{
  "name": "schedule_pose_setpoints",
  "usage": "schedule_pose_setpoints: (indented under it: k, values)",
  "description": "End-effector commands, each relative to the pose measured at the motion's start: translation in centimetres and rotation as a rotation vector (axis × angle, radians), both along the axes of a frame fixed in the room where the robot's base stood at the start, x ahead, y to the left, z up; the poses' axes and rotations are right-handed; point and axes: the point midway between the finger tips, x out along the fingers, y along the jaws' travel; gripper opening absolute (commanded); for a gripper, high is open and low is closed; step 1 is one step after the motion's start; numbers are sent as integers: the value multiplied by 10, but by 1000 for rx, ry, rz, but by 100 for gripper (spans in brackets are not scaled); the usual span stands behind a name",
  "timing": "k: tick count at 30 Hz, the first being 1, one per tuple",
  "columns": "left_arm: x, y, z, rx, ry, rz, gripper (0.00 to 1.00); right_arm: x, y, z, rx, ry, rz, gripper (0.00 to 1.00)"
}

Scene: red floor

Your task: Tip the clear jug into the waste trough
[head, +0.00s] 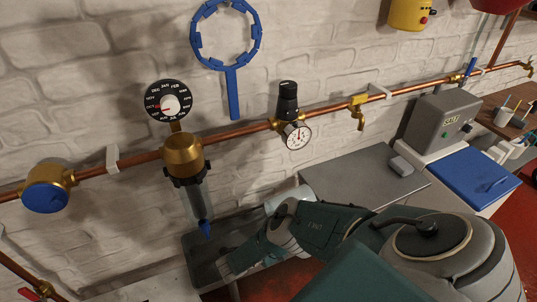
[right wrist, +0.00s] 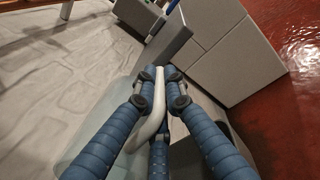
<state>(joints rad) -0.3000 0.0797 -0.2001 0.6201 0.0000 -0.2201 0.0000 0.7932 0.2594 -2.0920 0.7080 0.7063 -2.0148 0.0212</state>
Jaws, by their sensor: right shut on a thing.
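The clear jug (right wrist: 96,125) shows in the right wrist view as a pale see-through body left of its white handle (right wrist: 158,105). My right gripper (right wrist: 160,76) is shut on that handle, with blue ribbed fingers on both sides. In the head view my right arm reaches in from the lower right and covers most of the jug. A pale piece that looks like the jug shows above my wrist; its tilt and contents are hard to tell. The dark grey waste trough (head: 204,272) lies against the wall, its right part hidden behind my arm. My left gripper is out of view.
A copper pipe (head: 238,130) runs along the brick wall. A gauge (head: 297,135) and brass tap (head: 358,112) are further right. A grey worktop (head: 350,185) and a blue-lidded box (head: 478,178) stand right.

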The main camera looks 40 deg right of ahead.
Motion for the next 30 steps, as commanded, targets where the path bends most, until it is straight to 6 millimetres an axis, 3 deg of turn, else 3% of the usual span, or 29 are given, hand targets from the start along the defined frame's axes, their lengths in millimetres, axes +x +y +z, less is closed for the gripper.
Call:
schedule_pose_setpoints:
  k: [3,6,10,17,23,30]
  values:
    - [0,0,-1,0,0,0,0,0,-2,-1,16,-5,-2,0]
    - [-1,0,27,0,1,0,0,1,-6,29,76,-18,-2,0]
    - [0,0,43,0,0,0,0,0,-8,48,149,-33,-2,0]
    - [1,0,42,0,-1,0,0,1,-9,48,176,-36,-1,0]
    - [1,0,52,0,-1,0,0,0,-15,61,225,-41,-2,0]
    - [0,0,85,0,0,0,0,-1,-25,88,329,-53,1,0]
